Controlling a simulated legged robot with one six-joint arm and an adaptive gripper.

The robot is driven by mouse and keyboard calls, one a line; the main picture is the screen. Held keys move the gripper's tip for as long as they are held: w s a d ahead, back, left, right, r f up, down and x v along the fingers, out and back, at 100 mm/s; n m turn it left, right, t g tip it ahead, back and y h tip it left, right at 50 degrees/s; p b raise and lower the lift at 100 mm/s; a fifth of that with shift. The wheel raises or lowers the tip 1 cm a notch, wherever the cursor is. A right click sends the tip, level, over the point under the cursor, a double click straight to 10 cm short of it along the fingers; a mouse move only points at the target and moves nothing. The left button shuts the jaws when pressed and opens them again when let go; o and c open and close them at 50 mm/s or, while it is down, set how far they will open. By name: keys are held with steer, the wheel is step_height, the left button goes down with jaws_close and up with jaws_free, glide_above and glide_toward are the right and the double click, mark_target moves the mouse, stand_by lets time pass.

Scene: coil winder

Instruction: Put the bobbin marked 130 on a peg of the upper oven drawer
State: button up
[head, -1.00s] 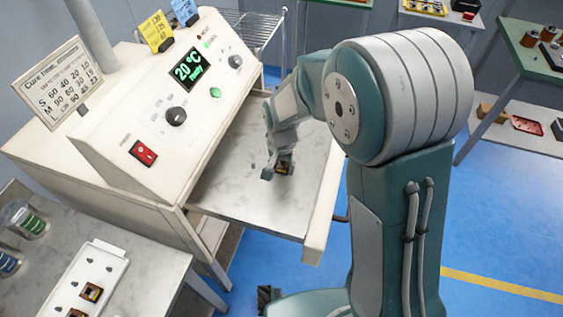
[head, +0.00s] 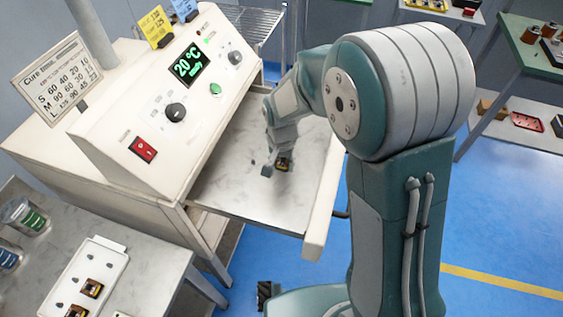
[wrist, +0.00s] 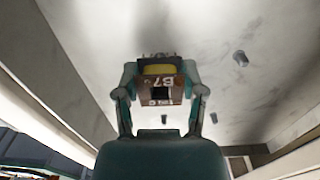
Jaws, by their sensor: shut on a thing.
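My gripper (wrist: 160,92) is shut on a small brown bobbin (wrist: 163,88) with a dark winding and a yellow band. White marks show on its face, but I cannot read them surely as 130. In the head view the bobbin (head: 283,164) is in my gripper (head: 276,166), over the metal floor of the pulled-out oven drawer (head: 240,205). Small dark pegs stand on the drawer floor; one peg (wrist: 240,58) shows clear to the right of the bobbin in the wrist view. I cannot tell the bobbin's height above the floor or whether it touches a peg.
The oven's control panel (head: 180,95) rises left of the drawer, with a cure-time sign (head: 55,80). At lower left a white tray (head: 112,262) holds more bobbins and pegs, beside jars (head: 25,216). The drawer's front wall (head: 322,215) bounds it on the right.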

steer(key=shift+f, duration=0.15)
steer(key=shift+f, duration=0.35)
steer(key=shift+f, duration=0.5)
steer(key=o, duration=1.1)
steer(key=shift+o, duration=0.2)
steer(key=shift+r, duration=0.1)
step_height(320, 180, up, 12)
